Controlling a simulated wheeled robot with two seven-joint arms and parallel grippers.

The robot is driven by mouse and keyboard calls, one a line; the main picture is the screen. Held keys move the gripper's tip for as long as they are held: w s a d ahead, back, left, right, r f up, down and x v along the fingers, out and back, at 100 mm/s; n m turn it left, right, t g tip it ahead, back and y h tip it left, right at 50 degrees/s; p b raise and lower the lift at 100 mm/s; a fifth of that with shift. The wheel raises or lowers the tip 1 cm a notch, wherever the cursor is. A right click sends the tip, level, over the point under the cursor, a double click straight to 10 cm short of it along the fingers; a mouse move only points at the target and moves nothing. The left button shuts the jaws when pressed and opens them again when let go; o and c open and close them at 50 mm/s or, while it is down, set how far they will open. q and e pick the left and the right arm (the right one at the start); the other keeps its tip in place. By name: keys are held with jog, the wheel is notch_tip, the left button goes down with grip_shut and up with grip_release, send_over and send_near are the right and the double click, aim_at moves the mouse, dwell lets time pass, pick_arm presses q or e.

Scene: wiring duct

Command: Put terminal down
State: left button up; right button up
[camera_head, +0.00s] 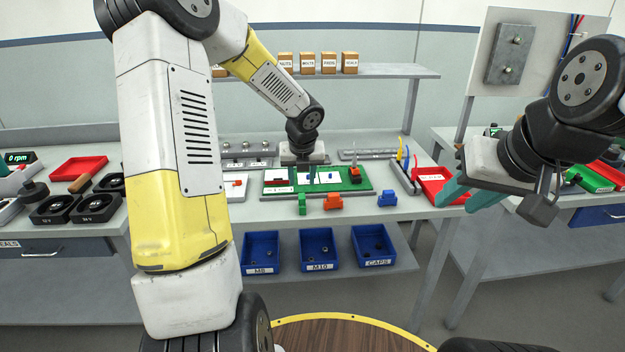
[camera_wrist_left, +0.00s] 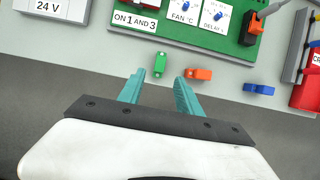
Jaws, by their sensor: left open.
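A green terminal (camera_head: 302,203), an orange terminal (camera_head: 333,201) and a blue terminal (camera_head: 387,199) stand apart on the bench in front of the green board (camera_head: 368,187). In the left wrist view the green terminal (camera_wrist_left: 160,65) is just beyond the gap between my left gripper's teal fingers (camera_wrist_left: 160,77), which are open and empty. The orange terminal (camera_wrist_left: 198,74) is just right of the right finger's tip, and the blue terminal (camera_wrist_left: 259,88) is further right. In the head view, my left fingers are hard to make out. My right gripper (camera_head: 458,202) is open and empty at the right.
Another orange part (camera_head: 355,174) is on the board's right end. A red bin (camera_head: 438,185) stands right of the board. Blue bins (camera_head: 318,266) sit on the lower shelf. In the left wrist view, a grey 24 V box (camera_wrist_left: 55,8) is at the upper left.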

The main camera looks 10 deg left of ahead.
pick_arm(q)
jog(key=s+r+n, duration=1.3)
jog(key=s+n, duration=0.1)
jog(key=n, duration=0.2)
jog(key=s+d+r+n+t+h, duration=0.1)
jog(key=s+r+n, duration=0.1)
jog(key=s+n, duration=0.5)
jog(key=s+d+r+n+t+h, duration=0.1)
jog(key=s+d+r+n+h, duration=0.1)
jog(key=s+n, duration=0.6)
jog(key=shift+d+r+n, duration=0.25)
jog(key=shift+n, duration=0.35)
